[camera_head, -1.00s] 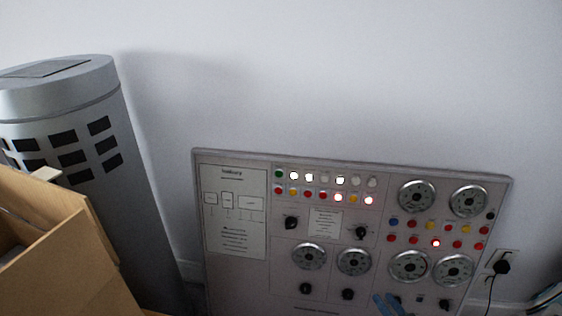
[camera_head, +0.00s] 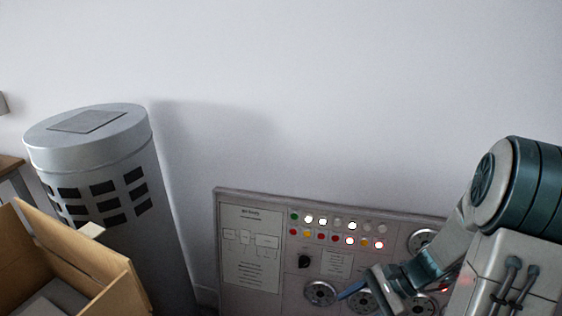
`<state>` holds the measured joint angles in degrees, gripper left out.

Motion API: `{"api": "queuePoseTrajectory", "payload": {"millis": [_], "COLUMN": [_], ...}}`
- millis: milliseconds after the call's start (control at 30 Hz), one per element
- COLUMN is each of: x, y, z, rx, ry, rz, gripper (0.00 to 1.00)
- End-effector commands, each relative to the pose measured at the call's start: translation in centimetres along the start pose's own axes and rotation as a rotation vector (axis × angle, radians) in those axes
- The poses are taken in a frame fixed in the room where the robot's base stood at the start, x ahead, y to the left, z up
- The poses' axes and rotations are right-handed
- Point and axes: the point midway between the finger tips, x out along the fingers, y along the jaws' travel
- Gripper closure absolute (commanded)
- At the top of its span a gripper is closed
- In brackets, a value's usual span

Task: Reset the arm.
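My arm (camera_head: 515,225), teal and grey, reaches in from the right side of the head view. My gripper (camera_head: 362,285) is near the lower middle of the view, in front of the control panel (camera_head: 252,255). A blue finger shows there, but I cannot tell whether the gripper is open or shut, or whether it touches the panel. The arm hides the right part of the panel, including several dials and buttons.
A tall grey cylinder (camera_head: 95,150) with black vents stands at the left. An open cardboard box (camera_head: 75,265) is in front of it at the lower left. A plain white wall (camera_head: 330,90) is behind. The space above the panel is clear.

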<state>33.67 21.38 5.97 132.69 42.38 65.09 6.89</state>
Motion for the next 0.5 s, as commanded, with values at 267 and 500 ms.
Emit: {"api": "queuePoseTrajectory", "payload": {"millis": [267,500], "x": [-3.7,-7.3], "y": [0.4,0.7], "z": [7.6,12.9], "rx": [-0.378,-0.706], "ry": [0.252,0.469], "rz": [0.247,0.416], "gripper": [0.44,0.44]}}
